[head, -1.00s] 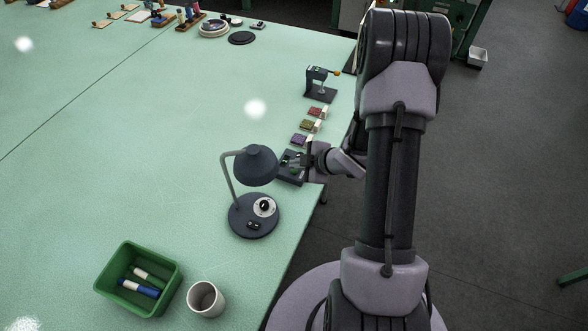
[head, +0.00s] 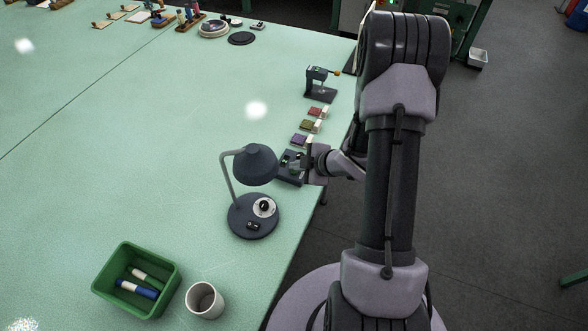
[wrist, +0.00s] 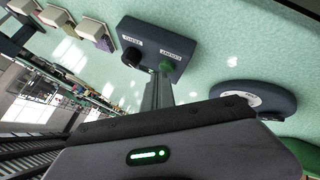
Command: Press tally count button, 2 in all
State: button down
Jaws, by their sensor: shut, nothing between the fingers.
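A dark box (head: 289,178) stands near the table's right edge, just behind the desk lamp. In the wrist view the box (wrist: 155,38) carries a green button (wrist: 167,66), a black knob (wrist: 131,56) and two small white labels too blurred to read for sure. My gripper (head: 299,163) is over the box. In the wrist view my gripper (wrist: 161,78) is shut and empty, its fingertips close beside the green button. I cannot tell whether they touch it.
The desk lamp (head: 255,165) stands close in front of the box. Coloured pads (head: 307,125) and a small dark press (head: 320,85) are behind it. A green bin (head: 112,270) and white cup (head: 205,300) stand at the front. The table's middle is clear.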

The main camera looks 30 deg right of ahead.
aim_at(297, 172)
jog(key=shift+r, duration=0.1)
jog(key=shift+r+p, duration=0.7)
jog(key=shift+r, duration=0.1)
notch_tip(297, 172, up, 5)
jog(key=p, duration=0.4)
dwell(0.5)
